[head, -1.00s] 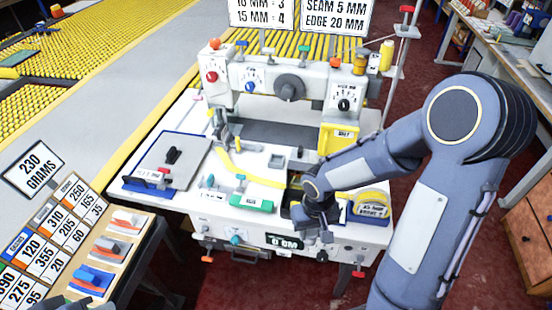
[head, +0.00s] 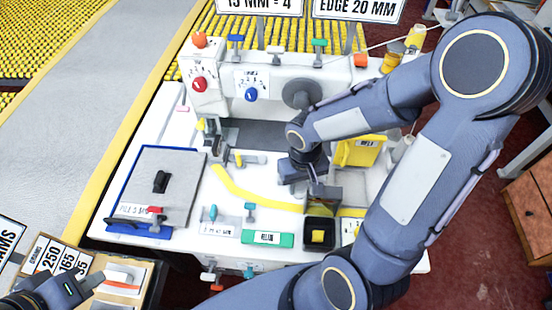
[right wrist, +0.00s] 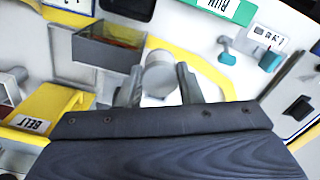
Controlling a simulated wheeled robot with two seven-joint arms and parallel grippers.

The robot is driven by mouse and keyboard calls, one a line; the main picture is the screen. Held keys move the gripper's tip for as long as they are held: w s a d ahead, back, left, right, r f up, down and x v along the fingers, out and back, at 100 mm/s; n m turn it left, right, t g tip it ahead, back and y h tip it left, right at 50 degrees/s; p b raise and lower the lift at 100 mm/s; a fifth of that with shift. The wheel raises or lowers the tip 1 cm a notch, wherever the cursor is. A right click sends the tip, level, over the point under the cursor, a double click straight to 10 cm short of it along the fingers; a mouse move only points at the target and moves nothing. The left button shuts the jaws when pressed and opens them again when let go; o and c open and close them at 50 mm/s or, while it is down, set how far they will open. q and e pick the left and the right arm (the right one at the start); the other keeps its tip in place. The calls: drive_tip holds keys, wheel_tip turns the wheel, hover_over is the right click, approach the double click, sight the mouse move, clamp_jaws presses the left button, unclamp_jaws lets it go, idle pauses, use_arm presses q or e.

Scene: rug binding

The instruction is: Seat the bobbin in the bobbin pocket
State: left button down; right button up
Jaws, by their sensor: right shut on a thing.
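My right gripper (right wrist: 156,92) is shut on a pale grey cylinder, seemingly the bobbin (right wrist: 160,72), held between its two fingers. In the head view this gripper (head: 305,188) is over the white machine bed, and its own arm hides the bobbin there. An open grey box with a brown inside (right wrist: 108,50) lies just beside the gripper; it also shows in the head view (head: 326,196). It may be the bobbin pocket, but I cannot tell. My left gripper (head: 84,287) is at the lower left corner, partly cut off, its fingers unclear.
A black tray (head: 308,246) with a yellow block stands at the front of the bed. A green labelled block (head: 267,239), a yellow strip (head: 240,194) and a yellow BELT block (head: 358,152) lie around. A grey plate (head: 170,190) is on the left.

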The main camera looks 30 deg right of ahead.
drive_tip(key=w+d+f+b, duration=0.1)
drive_tip(key=w+f, duration=0.2)
drive_tip(key=w, duration=0.1)
drive_tip(key=w+d+f+b, duration=0.1)
drive_tip(key=w+f, duration=0.2)
drive_tip(key=w, duration=0.1)
drive_tip(key=w+d+f+b, duration=0.1)
drive_tip(key=w+f, duration=0.2)
drive_tip(key=w, duration=0.2)
drive_tip(key=shift+d, duration=0.4)
drive_tip(key=f, duration=0.1)
drive_tip(key=f+b, duration=0.2)
drive_tip(key=f, duration=0.1)
drive_tip(key=shift+w+d, duration=0.1)
drive_tip(key=shift+w, duration=0.2)
drive_tip(key=shift+r, duration=0.1)
drive_tip(key=shift+f+b, duration=0.65)
drive_tip(key=shift+b, duration=0.2)
drive_tip(key=o, duration=1)
